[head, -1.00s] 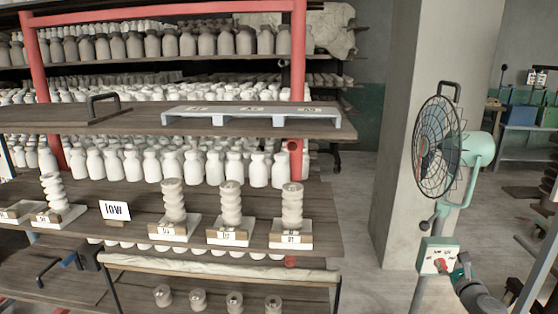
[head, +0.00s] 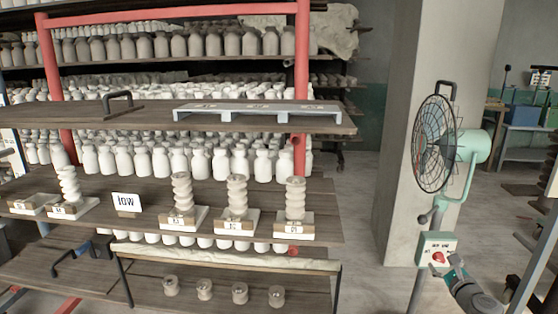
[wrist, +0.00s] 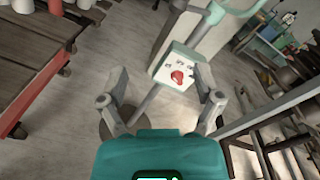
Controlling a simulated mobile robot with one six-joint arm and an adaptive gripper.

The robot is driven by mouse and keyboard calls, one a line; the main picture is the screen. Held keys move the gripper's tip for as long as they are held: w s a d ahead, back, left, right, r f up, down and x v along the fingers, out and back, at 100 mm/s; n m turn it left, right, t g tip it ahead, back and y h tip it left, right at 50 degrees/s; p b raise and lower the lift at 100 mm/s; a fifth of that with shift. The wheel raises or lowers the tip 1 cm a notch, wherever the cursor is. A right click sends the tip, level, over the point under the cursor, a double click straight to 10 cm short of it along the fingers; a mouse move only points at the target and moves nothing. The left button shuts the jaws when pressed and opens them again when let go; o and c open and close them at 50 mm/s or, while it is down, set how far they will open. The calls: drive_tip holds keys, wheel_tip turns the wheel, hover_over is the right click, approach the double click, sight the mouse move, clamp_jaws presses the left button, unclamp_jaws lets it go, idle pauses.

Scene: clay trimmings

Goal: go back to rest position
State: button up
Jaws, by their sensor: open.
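My gripper (head: 455,268) is at the lower right of the head view, just below and right of the fan's control box (head: 449,246). In the wrist view my gripper (wrist: 163,90) is open and empty, its two fingers spread apart. The control box shows ahead of them in the wrist view (wrist: 165,70), with its red knob (wrist: 178,77) between the fingertips. I see a gap between the fingers and the knob. The teal fan (head: 437,150) stands on its pole, its cage facing left.
On the left, a wooden shelf (head: 335,212) holds several stacked clay pieces on white bases and a "low" sign (head: 126,204). Pale bottles crowd behind them. A concrete pillar (head: 405,90) stands behind the fan. Grey floor (head: 365,235) is open between shelf and fan.

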drive_tip(key=w+a+f+n+g+y, duration=0.1)
drive_tip(key=a+f+n+g+y, duration=0.25)
drive_tip(key=a+n, duration=0.55)
drive_tip(key=w+a+f+n+g+y, duration=0.1)
drive_tip(key=a+f+n+g+y, duration=0.35)
drive_tip(key=a, duration=0.55)
drive_tip(key=s+a+f+n+g+h, duration=0.6)
drive_tip(key=s+a+f+n+g, duration=0.35)
drive_tip(key=n, duration=0.55)
wheel_tip(320, 180, up, 24)
drive_tip(key=s+a+n+h+p, duration=0.1)
drive_tip(key=n+p, duration=0.1)
drive_tip(key=p, duration=2.2)
drive_tip(key=shift+s+a+f, duration=0.2)
drive_tip(key=shift+s, duration=0.05)
